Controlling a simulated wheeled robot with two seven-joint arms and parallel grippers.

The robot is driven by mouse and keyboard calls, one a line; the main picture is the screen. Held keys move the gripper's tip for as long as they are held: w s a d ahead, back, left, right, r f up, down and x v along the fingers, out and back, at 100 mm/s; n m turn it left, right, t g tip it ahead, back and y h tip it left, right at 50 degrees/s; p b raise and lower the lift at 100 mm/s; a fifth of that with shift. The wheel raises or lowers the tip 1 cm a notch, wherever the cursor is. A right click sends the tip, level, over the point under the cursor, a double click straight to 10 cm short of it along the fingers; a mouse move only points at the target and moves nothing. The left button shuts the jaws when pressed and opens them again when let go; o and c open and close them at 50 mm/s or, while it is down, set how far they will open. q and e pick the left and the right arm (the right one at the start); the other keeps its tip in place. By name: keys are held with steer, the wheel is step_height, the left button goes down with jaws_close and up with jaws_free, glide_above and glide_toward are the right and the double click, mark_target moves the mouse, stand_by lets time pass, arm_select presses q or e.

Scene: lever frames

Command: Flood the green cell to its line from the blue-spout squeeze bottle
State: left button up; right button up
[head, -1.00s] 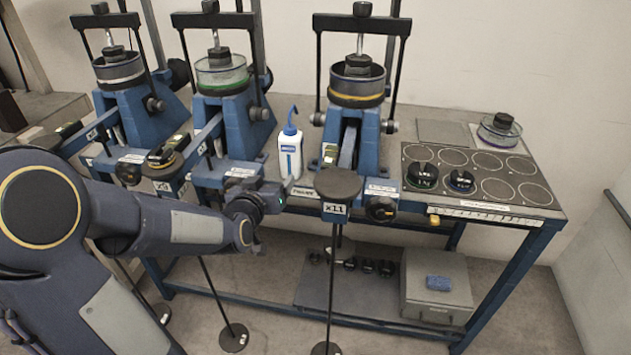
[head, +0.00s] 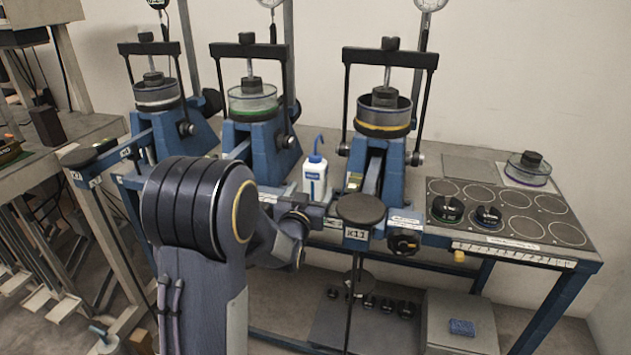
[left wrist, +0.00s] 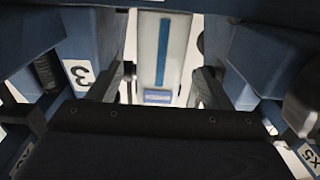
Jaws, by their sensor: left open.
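The green cell (head: 253,102) is a clear round cup with a green band, seated in the middle blue frame under a black crossbar. The squeeze bottle (head: 314,180) is white with a blue cap, a bent blue spout and a blue label. It stands upright on the bench between the green-banded and yellow-banded frames. My left gripper (head: 298,220) is just in front of and below the bottle; its fingertips are hard to make out there. In the left wrist view its open fingers (left wrist: 161,88) flank the white bottle (left wrist: 148,45), with gaps visible. My right gripper is out of view.
A yellow-banded cell (head: 384,112) stands right of the green one, a white-banded cell (head: 157,92) left. A round black pan (head: 361,208) marked x11 is close right of my gripper. A circle-marked mat (head: 520,228) and a loose purple-rimmed cell (head: 528,170) lie at the right.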

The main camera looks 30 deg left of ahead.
mark_target(312, 189)
arm_select(q)
steer(key=b+x, duration=0.1)
steer(key=x, duration=0.2)
steer(key=shift+w+f, duration=0.1)
steer(key=shift+b+x, duration=0.45)
steer(key=shift+x, duration=0.6)
steer(key=shift+c, duration=0.3)
steer(key=c, duration=0.7)
steer(key=shift+r+p, duration=0.6)
steer(key=shift+r, duration=1.05)
